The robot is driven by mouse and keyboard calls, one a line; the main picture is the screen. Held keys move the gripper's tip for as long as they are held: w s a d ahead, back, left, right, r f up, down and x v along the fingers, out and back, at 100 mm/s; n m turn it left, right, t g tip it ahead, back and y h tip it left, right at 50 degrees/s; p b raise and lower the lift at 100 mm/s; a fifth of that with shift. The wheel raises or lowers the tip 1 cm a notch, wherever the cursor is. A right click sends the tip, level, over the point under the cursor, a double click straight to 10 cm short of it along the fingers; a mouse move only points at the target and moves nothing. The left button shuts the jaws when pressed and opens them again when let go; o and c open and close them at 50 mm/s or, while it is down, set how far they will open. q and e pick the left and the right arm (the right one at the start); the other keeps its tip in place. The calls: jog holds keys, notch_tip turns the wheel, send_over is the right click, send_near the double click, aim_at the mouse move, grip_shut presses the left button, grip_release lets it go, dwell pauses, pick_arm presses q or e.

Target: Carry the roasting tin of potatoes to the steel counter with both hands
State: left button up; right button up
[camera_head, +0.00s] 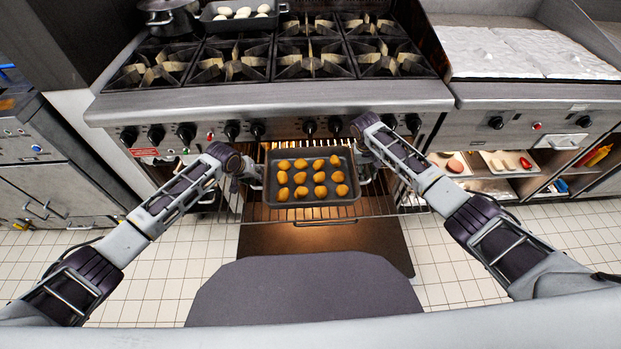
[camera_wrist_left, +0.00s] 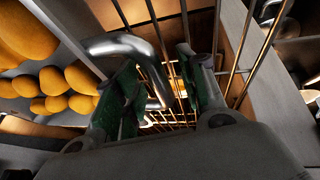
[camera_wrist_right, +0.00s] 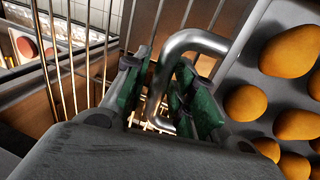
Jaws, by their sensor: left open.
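The dark roasting tin (camera_head: 310,213) holds several golden potatoes (camera_head: 300,177) and sits level on a pulled-out oven rack (camera_head: 375,207). A bent steel handle shows at each end. My left gripper (camera_head: 250,172) is at the tin's left end. In the left wrist view its fingers (camera_wrist_left: 160,90) are open, with the left handle (camera_wrist_left: 125,45) passing between them. My right gripper (camera_head: 364,166) is at the right end. In the right wrist view its fingers (camera_wrist_right: 160,90) stand apart around the right handle (camera_wrist_right: 195,40), with a gap visible. The steel counter cannot be made out for certain.
The range (camera_head: 270,103) with burners and knobs is right above the rack. A tray of eggs (camera_head: 240,18) and a pot (camera_head: 168,18) stand on top. The open oven door (camera_head: 320,245) lies below the rack. Tiled floor (camera_head: 170,275) is clear at both sides.

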pick_arm(q)
jog(key=shift+f, duration=0.1)
jog(key=c, duration=0.7)
pick_arm(e)
grip_shut()
pick_arm(q)
grip_shut()
